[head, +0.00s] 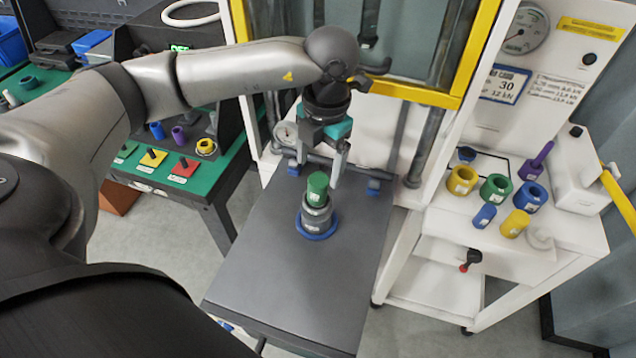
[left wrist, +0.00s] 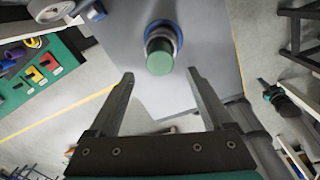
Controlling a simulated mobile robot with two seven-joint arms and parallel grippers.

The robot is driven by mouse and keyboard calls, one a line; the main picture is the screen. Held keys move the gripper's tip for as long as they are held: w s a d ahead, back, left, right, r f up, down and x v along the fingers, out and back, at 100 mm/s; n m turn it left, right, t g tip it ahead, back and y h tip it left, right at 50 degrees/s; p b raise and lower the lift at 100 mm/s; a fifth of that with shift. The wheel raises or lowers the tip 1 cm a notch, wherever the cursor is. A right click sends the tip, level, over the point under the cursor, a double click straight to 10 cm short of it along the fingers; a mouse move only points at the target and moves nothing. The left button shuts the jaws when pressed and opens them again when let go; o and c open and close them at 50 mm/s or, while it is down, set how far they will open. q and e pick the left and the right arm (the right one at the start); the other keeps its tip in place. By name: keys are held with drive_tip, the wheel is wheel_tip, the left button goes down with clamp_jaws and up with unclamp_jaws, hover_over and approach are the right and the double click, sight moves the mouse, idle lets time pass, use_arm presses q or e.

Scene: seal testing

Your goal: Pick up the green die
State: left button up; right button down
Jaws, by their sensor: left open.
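The green die (head: 317,187) is a short green cylinder standing upright on top of a grey metal cylinder (head: 316,215). That cylinder sits on a blue ring base (head: 316,228) on the dark grey table. In the left wrist view the green die (left wrist: 160,63) shows from above as a round top, beyond the fingertips and roughly between them. My left gripper (head: 320,168) is open and empty, just behind and above the die in the head view. Its two fingers are spread wide in the left wrist view (left wrist: 160,77).
The grey table top (head: 290,285) is mostly clear in front. A pressure gauge (head: 286,133) and a yellow-framed press stand behind. A white cart at right holds several coloured rings and cylinders, such as a green ring (head: 496,188). A green bench (head: 160,165) with coloured parts is at left.

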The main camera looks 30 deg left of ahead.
sight(320, 179)
use_arm(q)
drive_tip(key=f, duration=0.2)
drive_tip(key=f+p, duration=0.1)
drive_tip(key=f, duration=0.5)
drive_tip(key=shift+w+a+f, duration=0.1)
drive_tip(key=shift+w+a, duration=0.2)
drive_tip(key=shift+w, duration=0.1)
drive_tip(key=shift+c, duration=0.3)
clamp_jaws()
